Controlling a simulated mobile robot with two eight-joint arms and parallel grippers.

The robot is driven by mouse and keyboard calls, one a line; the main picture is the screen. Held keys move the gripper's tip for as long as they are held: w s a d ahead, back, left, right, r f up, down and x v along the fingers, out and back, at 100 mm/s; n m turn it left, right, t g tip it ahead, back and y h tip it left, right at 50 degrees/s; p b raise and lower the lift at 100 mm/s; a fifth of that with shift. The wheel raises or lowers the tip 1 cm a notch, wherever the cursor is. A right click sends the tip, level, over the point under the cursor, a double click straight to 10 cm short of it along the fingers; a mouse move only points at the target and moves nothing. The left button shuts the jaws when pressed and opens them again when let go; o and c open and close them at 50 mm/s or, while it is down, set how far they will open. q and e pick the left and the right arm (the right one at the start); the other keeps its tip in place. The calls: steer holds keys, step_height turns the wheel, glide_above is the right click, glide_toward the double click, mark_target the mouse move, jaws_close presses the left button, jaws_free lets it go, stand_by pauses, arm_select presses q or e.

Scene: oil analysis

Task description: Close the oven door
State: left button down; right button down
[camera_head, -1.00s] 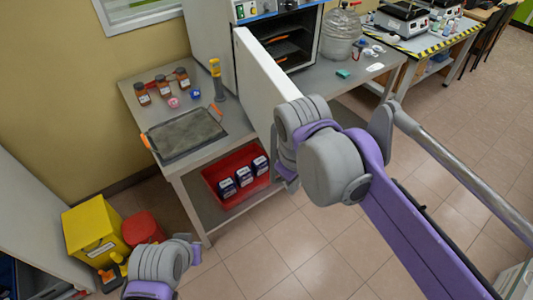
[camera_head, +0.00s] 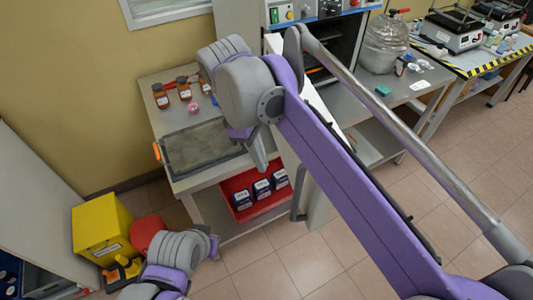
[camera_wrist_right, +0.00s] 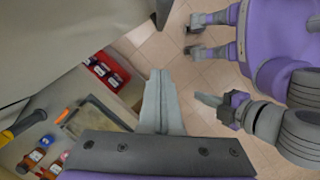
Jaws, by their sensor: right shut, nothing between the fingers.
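The oven (camera_head: 345,12) stands on the bench with its dark chamber (camera_head: 345,45) showing. Its white door (camera_head: 318,207) stands open, swung out toward the front; my right arm hides much of it. A dark handle (camera_head: 298,195) shows on its left, outer side. My right gripper (camera_head: 258,157) is left of the door, over the tray's right edge, pointing down. In the right wrist view its fingers (camera_wrist_right: 160,90) are together and empty, and the door (camera_wrist_right: 60,40) is a large grey panel at upper left. My left gripper (camera_head: 213,244) is low at the front; its fingers are unclear.
A dark tray (camera_head: 200,145) lies on the bench, with brown bottles (camera_head: 184,88) behind it. A red bin (camera_head: 262,200) with several boxes is on the lower shelf. A glass vessel (camera_head: 385,45) stands right of the oven. A yellow bin (camera_head: 100,228) stands on the floor.

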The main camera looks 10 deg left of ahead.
steer(key=s+d+f, duration=0.1)
steer(key=d+f, duration=0.4)
steer(key=f, duration=0.2)
steer(key=shift+d, duration=0.35)
